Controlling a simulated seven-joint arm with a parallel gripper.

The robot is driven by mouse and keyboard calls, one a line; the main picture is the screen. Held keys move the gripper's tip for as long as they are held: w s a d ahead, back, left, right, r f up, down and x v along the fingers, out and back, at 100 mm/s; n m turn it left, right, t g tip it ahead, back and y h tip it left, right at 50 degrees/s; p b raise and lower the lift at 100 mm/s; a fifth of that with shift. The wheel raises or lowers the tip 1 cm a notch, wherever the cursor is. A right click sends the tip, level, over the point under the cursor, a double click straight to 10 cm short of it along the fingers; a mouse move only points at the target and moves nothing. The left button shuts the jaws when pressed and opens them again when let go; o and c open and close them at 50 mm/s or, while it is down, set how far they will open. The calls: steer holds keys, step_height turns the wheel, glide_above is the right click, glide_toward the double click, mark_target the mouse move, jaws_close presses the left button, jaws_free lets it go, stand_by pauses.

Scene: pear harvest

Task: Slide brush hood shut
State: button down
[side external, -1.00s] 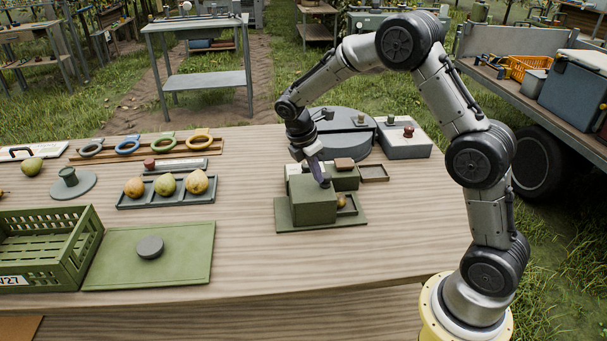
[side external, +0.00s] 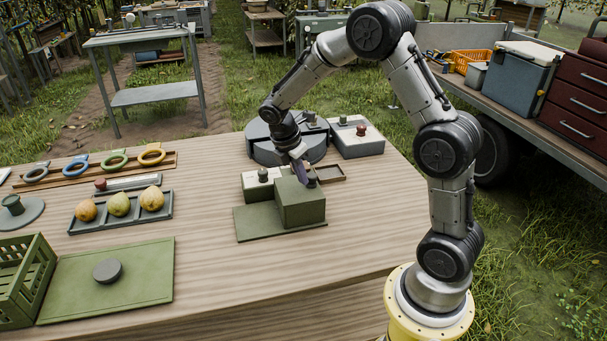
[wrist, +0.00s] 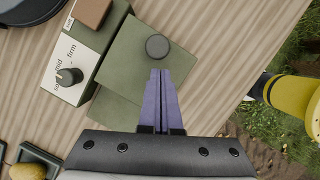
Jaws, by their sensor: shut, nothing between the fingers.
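The brush hood (side external: 299,205) is a green box with a dark round knob (side external: 311,180) on top. It stands at the right end of its green base plate (side external: 262,225); the left part of the plate is bare. In the wrist view the hood's top (wrist: 128,62) and knob (wrist: 157,46) lie just beyond my fingertips. My gripper (side external: 303,180) is shut and empty, its purple fingers pointing down at the hood's top beside the knob. I cannot tell whether they touch the knob. What lies beneath the hood is hidden.
A dial box marked soft, mid, firm (wrist: 85,55) stands close behind the hood. A small brown tray (side external: 331,173), a dark round unit (side external: 264,150) and a grey box with a red knob (side external: 357,140) stand farther back. A pear tray (side external: 120,216) is left. Table in front is clear.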

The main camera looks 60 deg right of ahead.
steer(key=a, duration=0.1)
steer(key=w+a+r, duration=0.1)
steer(key=a, duration=0.1)
steer(key=shift+w+r, duration=0.1)
steer(key=s+a+r+t, duration=0.1)
steer(key=a+r, duration=0.1)
steer(key=r, duration=0.6)
steer(key=s+a+r+t, duration=0.1)
steer(key=a+r, duration=0.1)
steer(key=r, duration=0.5)
steer(key=s+a+r+m+t+y, duration=0.1)
steer(key=s+a+r+m+t, duration=0.15)
steer(key=s+r, duration=0.4)
steer(key=s+a+f+m+t+y, duration=0.1)
steer(key=s+a+f+m, duration=0.2)
steer(key=s+m, duration=0.3)
steer(key=s+a+f+m+t+y, duration=0.1)
steer(key=s+a+f+m, duration=0.2)
steer(key=s+m, duration=0.3)
steer(key=shift+s+f+y, duration=0.3)
steer(key=shift+s+f, duration=0.3)
steer(key=shift+s, duration=0.3)
